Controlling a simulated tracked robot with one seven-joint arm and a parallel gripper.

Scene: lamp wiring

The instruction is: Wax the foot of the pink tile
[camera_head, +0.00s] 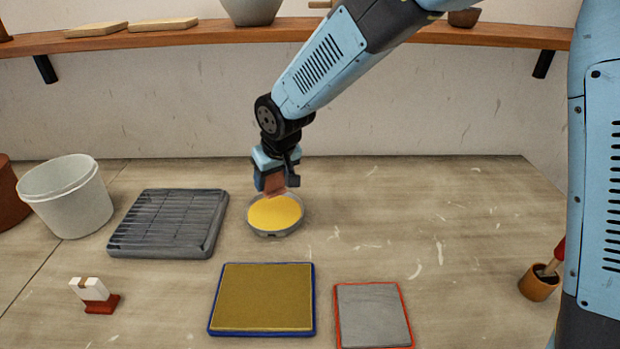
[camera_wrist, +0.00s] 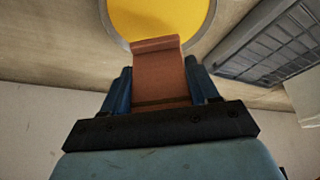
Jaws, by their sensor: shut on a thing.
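The pink tile, a brownish-pink slab (camera_head: 275,185), is held in my gripper (camera_head: 271,181) above the back rim of a round grey dish (camera_head: 274,233). The dish holds yellow wax (camera_head: 274,211). In the wrist view the tile (camera_wrist: 160,80) is clamped between the two blue fingers of my gripper (camera_wrist: 160,87). Its far end has a raised lip and overlaps the dish's rim and the yellow wax (camera_wrist: 165,18) in that view. I cannot tell whether the tile's foot touches the wax.
A grey slatted rack (camera_head: 170,222) lies left of the dish. A white bucket (camera_head: 68,197) stands farther left. A blue-edged tan pad (camera_head: 262,297) and red-edged grey pad (camera_head: 373,315) lie in front. A white-and-red block (camera_head: 95,294) and brown cup (camera_head: 538,284) stand apart.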

